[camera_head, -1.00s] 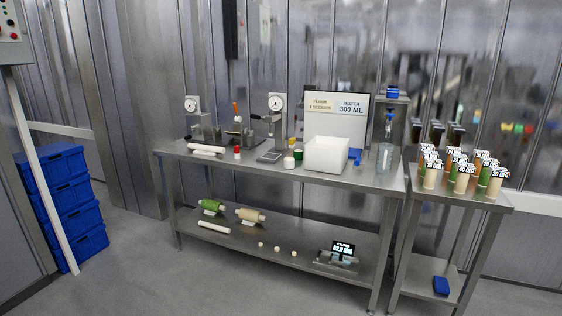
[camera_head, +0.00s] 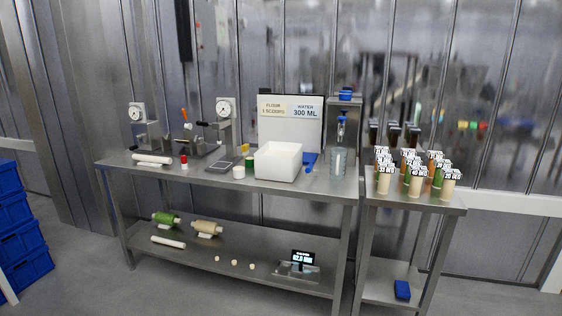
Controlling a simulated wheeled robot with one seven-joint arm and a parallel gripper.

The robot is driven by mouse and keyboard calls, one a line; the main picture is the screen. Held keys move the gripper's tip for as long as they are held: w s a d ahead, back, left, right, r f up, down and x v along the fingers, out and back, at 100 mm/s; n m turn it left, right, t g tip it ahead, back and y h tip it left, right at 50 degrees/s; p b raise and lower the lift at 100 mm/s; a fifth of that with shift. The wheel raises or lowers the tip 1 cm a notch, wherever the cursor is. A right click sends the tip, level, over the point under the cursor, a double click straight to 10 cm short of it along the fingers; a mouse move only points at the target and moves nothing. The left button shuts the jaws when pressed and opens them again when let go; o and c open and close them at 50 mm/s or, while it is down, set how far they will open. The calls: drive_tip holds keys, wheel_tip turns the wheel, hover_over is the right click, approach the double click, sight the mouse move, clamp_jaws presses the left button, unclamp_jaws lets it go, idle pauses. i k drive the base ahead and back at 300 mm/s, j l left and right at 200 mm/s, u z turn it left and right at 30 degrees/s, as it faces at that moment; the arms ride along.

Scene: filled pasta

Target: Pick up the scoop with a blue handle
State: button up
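A small blue item (camera_head: 310,159) lies on the upper steel table right against the right side of the white bin (camera_head: 277,165). It may be the scoop's blue handle, but it is too small to tell and any bowl of it is not clear. A clear container (camera_head: 339,161) stands just right of it, under a dispenser with a blue top (camera_head: 342,117). My gripper is not in view.
The steel table (camera_head: 220,183) holds presses with dials (camera_head: 223,108) at left, a scale (camera_head: 221,165) and small jars. A side table (camera_head: 408,198) at right holds several labelled tubes. Blue crates (camera_head: 22,240) stand at far left. The floor in front is clear.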

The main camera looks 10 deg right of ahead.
sight(309, 171)
drive_tip(key=i+l+u, duration=0.1)
drive_tip(key=i+l, duration=0.45)
drive_tip(key=i, duration=0.3)
drive_tip(key=i+l+u, duration=0.15)
drive_tip(key=i+l, duration=0.45)
drive_tip(key=i, duration=0.25)
drive_tip(key=i+l+u, duration=0.1)
drive_tip(key=i+l, duration=0.6)
drive_tip(key=i, duration=0.1)
